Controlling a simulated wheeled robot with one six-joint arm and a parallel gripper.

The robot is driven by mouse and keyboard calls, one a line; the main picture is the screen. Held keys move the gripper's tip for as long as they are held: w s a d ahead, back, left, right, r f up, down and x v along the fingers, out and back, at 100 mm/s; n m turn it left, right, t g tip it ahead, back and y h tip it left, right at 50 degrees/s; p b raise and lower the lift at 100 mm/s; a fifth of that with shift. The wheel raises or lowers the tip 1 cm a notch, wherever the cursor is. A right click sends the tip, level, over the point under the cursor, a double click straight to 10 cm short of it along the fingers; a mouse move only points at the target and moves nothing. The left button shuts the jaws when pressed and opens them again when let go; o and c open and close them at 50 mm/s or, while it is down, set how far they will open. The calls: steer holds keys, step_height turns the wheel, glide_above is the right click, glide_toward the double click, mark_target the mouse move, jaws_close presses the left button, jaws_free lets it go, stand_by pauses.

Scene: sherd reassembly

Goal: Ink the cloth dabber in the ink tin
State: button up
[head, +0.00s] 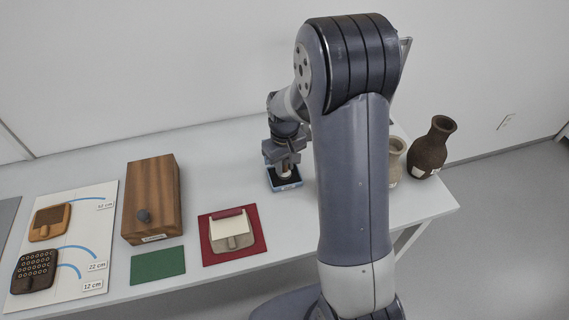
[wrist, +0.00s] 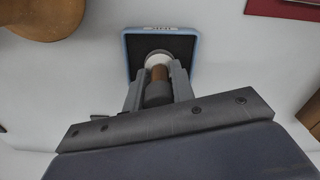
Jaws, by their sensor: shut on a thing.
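The ink tin (head: 270,177) is a shallow blue square tin with a dark inside, on the table beneath my gripper. In the wrist view the tin (wrist: 128,58) has a pale label on its far rim. The cloth dabber (head: 285,176) has a pale round head, and in the wrist view a brown handle shows above that white head (wrist: 151,57). My gripper (wrist: 158,76) is shut on the dabber's handle. The dabber is upright with its head within the tin's outline. Whether the head touches the ink pad cannot be told.
A wooden box (head: 152,195) with a dark knob, a green mat (head: 158,265) and a red mat (head: 250,247) bearing a cream block lie left. A white board (head: 70,280) holds two handled paddles at far left. A pale jar (head: 394,160) and dark vase (head: 432,148) stand right.

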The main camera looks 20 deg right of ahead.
steer(key=shift+r+p, duration=2.6)
steer(key=shift+r, duration=0.9)
